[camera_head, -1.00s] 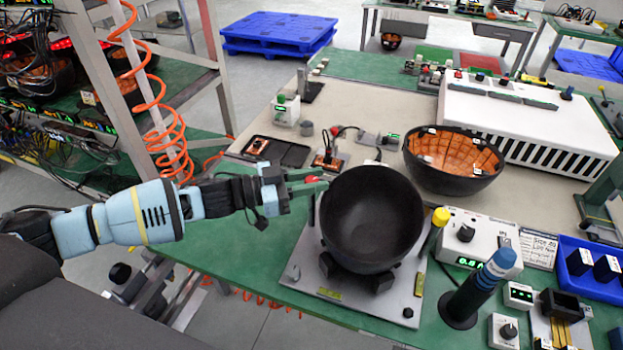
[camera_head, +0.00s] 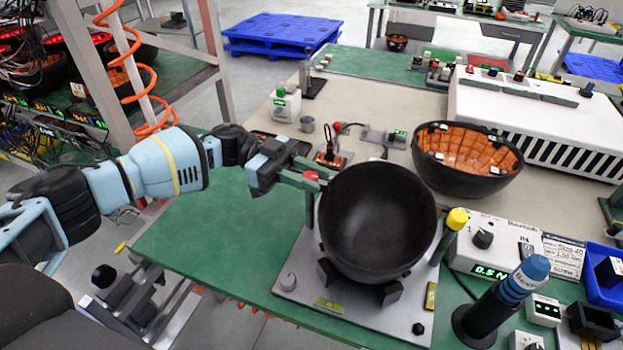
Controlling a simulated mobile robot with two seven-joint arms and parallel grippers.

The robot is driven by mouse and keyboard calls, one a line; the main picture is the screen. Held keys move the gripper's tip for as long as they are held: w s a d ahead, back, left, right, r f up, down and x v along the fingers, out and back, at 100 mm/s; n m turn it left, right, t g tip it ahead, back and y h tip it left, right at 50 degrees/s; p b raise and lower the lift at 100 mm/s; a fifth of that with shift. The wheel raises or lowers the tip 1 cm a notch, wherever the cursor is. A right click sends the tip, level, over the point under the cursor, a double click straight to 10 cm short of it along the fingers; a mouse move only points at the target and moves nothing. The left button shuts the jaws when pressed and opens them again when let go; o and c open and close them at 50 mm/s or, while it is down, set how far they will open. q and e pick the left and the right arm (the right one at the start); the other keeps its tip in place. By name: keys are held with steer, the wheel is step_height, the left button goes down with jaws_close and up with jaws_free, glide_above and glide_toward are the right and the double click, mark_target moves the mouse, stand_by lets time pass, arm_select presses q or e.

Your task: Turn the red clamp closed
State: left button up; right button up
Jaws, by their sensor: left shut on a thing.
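The red clamp (camera_head: 311,175) shows as a small red piece at the upper left rim of a black bowl (camera_head: 376,220). The bowl sits on a grey fixture plate (camera_head: 296,264) with black supports beneath it. My left gripper (camera_head: 309,180) reaches in from the left with its green-grey fingers at the clamp, shut on it. The fingers and the bowl partly hide the clamp, so its exact angle is hard to tell. My right gripper is not in view.
A second bowl with an orange inside (camera_head: 466,158) stands behind right. A yellow-capped post (camera_head: 456,220), a meter box (camera_head: 488,248) and a blue-topped black tool (camera_head: 500,300) stand right of the plate. The green table (camera_head: 200,237) is clear at left.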

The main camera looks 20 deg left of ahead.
mark_target(303, 175)
arm_select(q)
steer(key=shift+f+m+g, duration=0.1)
steer(key=shift+m+g, duration=0.3)
steer(key=shift+g, duration=0.2)
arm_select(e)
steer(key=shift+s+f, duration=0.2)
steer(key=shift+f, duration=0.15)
arm_select(q)
steer(key=o, duration=1)
steer(key=shift+d, duration=0.1)
steer(key=shift+c, duration=0.2)
steer(key=b+v, duration=0.2)
steer(key=v, duration=0.5)
steer(key=shift+w+a+r+b, duration=0.1)
steer(key=shift+a+r+b, duration=0.15)
steer(key=shift+a, duration=0.2)
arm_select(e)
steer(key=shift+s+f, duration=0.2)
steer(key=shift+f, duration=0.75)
